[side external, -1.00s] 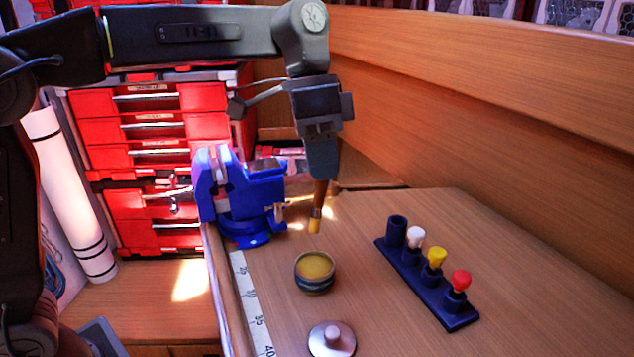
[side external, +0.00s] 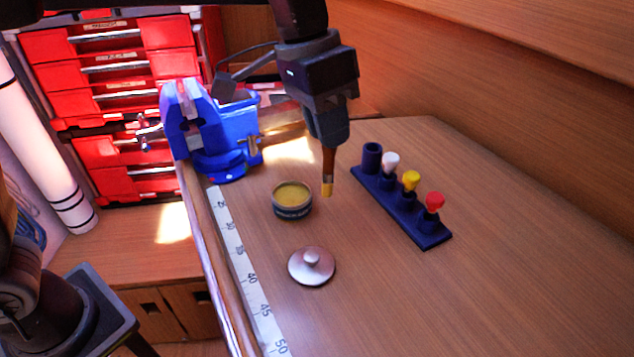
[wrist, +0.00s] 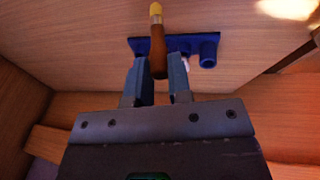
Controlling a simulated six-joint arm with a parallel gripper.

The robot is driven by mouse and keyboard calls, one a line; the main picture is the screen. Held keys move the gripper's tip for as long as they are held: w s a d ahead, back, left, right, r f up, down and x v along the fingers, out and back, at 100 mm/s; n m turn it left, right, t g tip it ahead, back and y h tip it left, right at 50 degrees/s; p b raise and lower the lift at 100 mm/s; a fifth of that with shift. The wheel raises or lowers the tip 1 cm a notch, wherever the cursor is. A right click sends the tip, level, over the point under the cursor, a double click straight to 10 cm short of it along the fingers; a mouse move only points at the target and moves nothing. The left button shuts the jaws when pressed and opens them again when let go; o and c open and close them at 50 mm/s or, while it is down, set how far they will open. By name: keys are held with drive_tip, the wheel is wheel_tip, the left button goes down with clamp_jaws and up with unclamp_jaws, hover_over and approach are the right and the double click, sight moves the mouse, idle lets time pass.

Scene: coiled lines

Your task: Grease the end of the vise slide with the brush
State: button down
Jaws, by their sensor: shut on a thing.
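My gripper (side external: 329,138) is shut on the brush (side external: 328,170), which hangs bristles down with a yellowish tip, above the bench and apart from it. In the wrist view the brush (wrist: 157,45) sits between the two fingers (wrist: 158,82). The blue vise (side external: 225,135) stands at the bench's left edge, left of my gripper. The open tin of yellow grease (side external: 292,199) stands on the bench, below and left of the brush. Its contents show; a silver lid with a knob (side external: 311,266) lies in front of it.
A dark blue rack (side external: 405,210) stands to the right, with an empty-looking socket and white, yellow and red-topped items. It also shows in the wrist view (wrist: 180,48). A measuring strip (side external: 247,275) runs along the left bench edge. Red drawers (side external: 105,75) stand behind. The right front of the bench is clear.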

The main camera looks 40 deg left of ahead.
drive_tip(key=w+a+r+n+t+y, duration=0.1)
drive_tip(key=w+a+r+n+y, duration=0.15)
drive_tip(key=w+a, duration=0.5)
drive_tip(key=w+a+r+n+t+y, duration=0.1)
drive_tip(key=w+a+r+n+t, duration=0.2)
drive_tip(key=a, duration=0.8)
drive_tip(key=shift+w+d+f+g+h, duration=0.15)
drive_tip(key=shift+f+g, duration=0.15)
drive_tip(key=shift+f, duration=0.5)
drive_tip(key=shift+w+f+g+h, duration=0.15)
drive_tip(key=shift+f+g, duration=0.15)
drive_tip(key=shift+f, duration=0.5)
drive_tip(key=shift+f, duration=0.6)
drive_tip(key=shift+w, duration=0.1)
drive_tip(key=shift+w+d, duration=0.35)
drive_tip(key=shift+w, duration=0.2)
drive_tip(key=shift+w, duration=0.15)
drive_tip(key=shift+w+d, duration=0.3)
drive_tip(key=shift+w, duration=0.15)
drive_tip(key=shift+w+d, duration=0.1)
drive_tip(key=shift+w, duration=0.1)
